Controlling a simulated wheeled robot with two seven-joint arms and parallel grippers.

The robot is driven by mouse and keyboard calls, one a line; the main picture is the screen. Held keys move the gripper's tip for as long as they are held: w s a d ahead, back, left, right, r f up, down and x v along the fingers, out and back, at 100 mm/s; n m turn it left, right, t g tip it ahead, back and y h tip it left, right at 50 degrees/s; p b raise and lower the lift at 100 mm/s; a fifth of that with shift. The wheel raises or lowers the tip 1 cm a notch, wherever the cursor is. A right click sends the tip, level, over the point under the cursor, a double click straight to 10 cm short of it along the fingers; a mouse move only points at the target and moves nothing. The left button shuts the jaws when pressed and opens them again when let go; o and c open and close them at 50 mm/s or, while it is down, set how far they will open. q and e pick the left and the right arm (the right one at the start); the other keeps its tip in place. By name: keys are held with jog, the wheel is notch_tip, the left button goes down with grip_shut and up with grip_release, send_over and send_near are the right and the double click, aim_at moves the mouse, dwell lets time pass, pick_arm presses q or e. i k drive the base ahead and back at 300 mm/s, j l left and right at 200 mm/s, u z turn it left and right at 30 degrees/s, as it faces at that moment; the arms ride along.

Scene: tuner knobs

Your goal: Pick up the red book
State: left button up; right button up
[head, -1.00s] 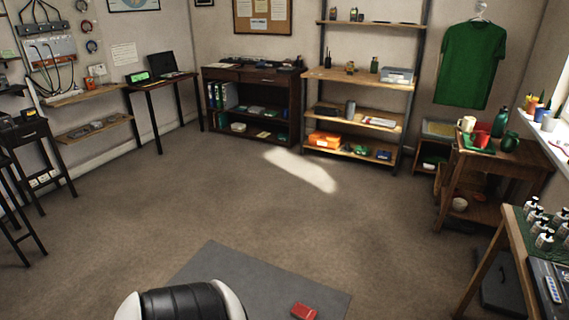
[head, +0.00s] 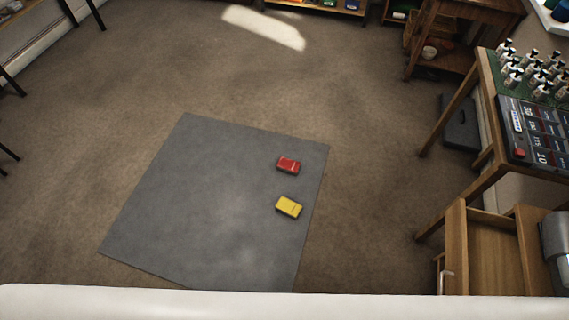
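The red book (head: 288,165) is a small, thick book lying flat on the grey mat (head: 200,190) on the floor, near the mat's right edge. Nothing touches it or covers it. A yellow book (head: 288,207) lies on the same mat, apart from the red one and nearer to me. Neither of my grippers is in the head view.
A wooden table (head: 481,185) with several small bottles and a dark board stands at the right. A wooden cabinet with an open drawer (head: 492,258) is at the lower right. Carpeted floor (head: 130,95) around the mat is clear. A white surface crosses the bottom edge.

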aim_at(284, 165)
jog(key=i+l, duration=0.65)
jog(key=i+j+u, duration=0.05)
jog(key=i, duration=0.05)
